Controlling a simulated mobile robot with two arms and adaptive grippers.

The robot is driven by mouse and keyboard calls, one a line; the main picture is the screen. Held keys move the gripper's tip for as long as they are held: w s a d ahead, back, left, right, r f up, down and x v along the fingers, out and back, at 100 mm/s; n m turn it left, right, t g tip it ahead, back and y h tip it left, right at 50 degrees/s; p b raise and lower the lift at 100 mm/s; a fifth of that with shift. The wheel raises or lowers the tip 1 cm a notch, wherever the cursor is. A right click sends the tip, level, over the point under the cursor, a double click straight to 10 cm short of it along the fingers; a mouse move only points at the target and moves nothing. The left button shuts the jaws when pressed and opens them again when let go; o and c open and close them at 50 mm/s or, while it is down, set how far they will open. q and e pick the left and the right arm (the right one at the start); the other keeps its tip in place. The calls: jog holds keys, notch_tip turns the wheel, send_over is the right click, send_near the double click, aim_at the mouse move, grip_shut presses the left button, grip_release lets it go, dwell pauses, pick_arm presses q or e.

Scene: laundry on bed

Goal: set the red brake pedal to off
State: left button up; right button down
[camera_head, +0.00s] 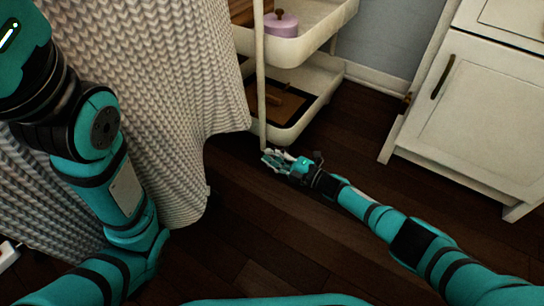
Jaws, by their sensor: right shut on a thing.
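A white tiered cart (300,128) stands at the top middle, with a thin upright post at its front left corner. My right gripper (270,160) is low near the floor, at the foot of that post. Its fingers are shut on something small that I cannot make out. The red brake pedal cannot be seen; the cart's wheels and feet are too dark or hidden behind the gripper. My left arm comes in from the left, but its gripper is outside the view.
A knitted grey-white blanket (165,75) hangs down just left of the cart. A white cabinet (475,115) stands at the right. The cart holds a lilac lidded pot (281,24) and a brown item below. Dark wood floor (350,130) between cart and cabinet is clear.

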jog(key=shift+r+m, duration=0.2)
jog(key=shift+m, duration=0.2)
jog(key=c, duration=1.5)
grip_release()
jog(key=shift+d, duration=0.1)
jog(key=shift+s+d, duration=0.1)
jog(key=shift+d, duration=0.05)
jog(key=v, duration=1.1)
jog(key=shift+s+d, duration=0.15)
jog(key=shift+d, duration=0.1)
